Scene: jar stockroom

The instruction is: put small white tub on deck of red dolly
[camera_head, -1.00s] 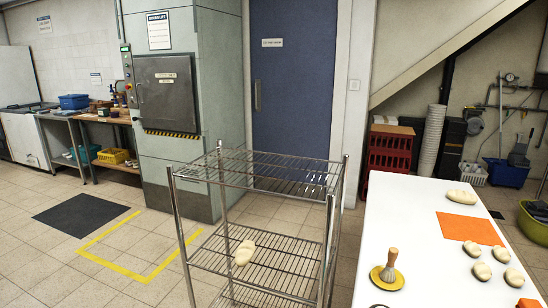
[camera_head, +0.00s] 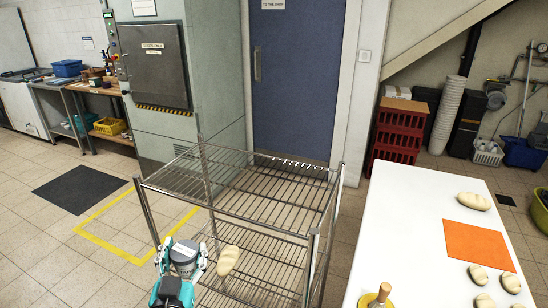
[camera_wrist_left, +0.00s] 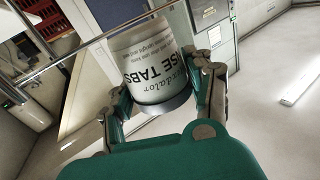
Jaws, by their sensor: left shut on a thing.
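A small white tub (camera_wrist_left: 150,65) with dark print reading in part "SE TABS" is between the fingers of my left gripper (camera_wrist_left: 160,95) in the left wrist view. The fingers are shut on its sides. In the head view, the tub (camera_head: 184,250) and my left gripper (camera_head: 180,262) are at the bottom left, beside the left side of the wire rack, near the level of its lower shelf in the picture. I cannot make out a red dolly in either view. My right gripper is not in view.
A wire rack (camera_head: 255,188) stands close in front, with a pale loaf (camera_head: 228,260) on its lower shelf. A white table (camera_head: 405,205) with loaves and an orange sheet (camera_head: 478,245) is at the right. Red crates (camera_head: 398,125) stand behind. Floor at the left is open.

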